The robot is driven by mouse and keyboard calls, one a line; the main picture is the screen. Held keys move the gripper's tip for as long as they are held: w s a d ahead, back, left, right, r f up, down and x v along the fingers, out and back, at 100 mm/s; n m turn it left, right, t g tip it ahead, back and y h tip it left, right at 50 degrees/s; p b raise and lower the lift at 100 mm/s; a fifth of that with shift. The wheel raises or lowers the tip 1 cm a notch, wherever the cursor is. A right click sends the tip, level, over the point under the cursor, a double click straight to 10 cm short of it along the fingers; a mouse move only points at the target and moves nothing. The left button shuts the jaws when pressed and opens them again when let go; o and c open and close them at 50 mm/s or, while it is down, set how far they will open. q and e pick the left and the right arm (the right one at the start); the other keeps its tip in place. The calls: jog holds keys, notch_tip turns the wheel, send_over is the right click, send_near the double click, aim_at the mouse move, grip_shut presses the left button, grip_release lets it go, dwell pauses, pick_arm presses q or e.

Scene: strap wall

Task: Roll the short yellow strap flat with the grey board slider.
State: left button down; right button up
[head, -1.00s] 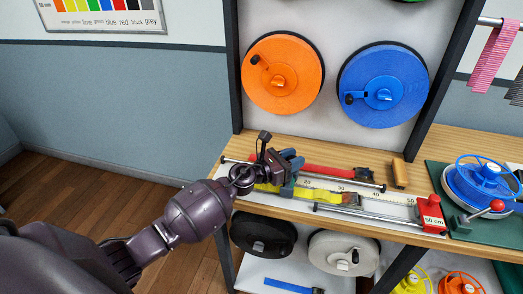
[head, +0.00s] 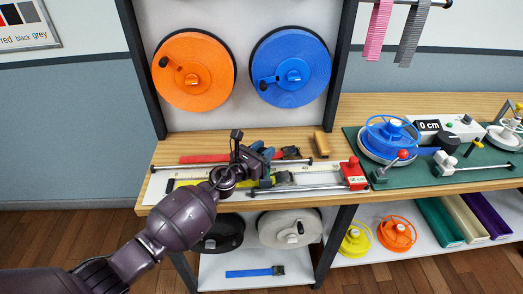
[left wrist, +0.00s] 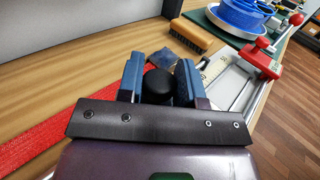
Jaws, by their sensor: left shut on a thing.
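The short yellow strap (head: 190,184) lies along the white measuring board (head: 322,178). Its left part shows in the head view, and my left arm hides much of the rest. My left gripper (head: 254,160) is over the middle of the board. In the left wrist view its blue fingers are shut on a round black knob (left wrist: 159,86), which seems to be the handle of the grey board slider. The slider's body is mostly hidden by the gripper. My right gripper is not in view.
A red end block (head: 353,173) closes the board's right end. Further right, a blue reel (head: 390,136) stands on a green mat.

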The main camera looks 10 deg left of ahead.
pick_arm(q)
jog(key=c, duration=0.9)
grip_release()
jog(key=shift+o, duration=0.4)
jog(key=shift+s, duration=0.15)
jog(key=p+v, duration=0.1)
jog(key=v, duration=0.9)
jog(key=shift+s+a+f, duration=0.1)
jog(key=shift+s+a, duration=0.15)
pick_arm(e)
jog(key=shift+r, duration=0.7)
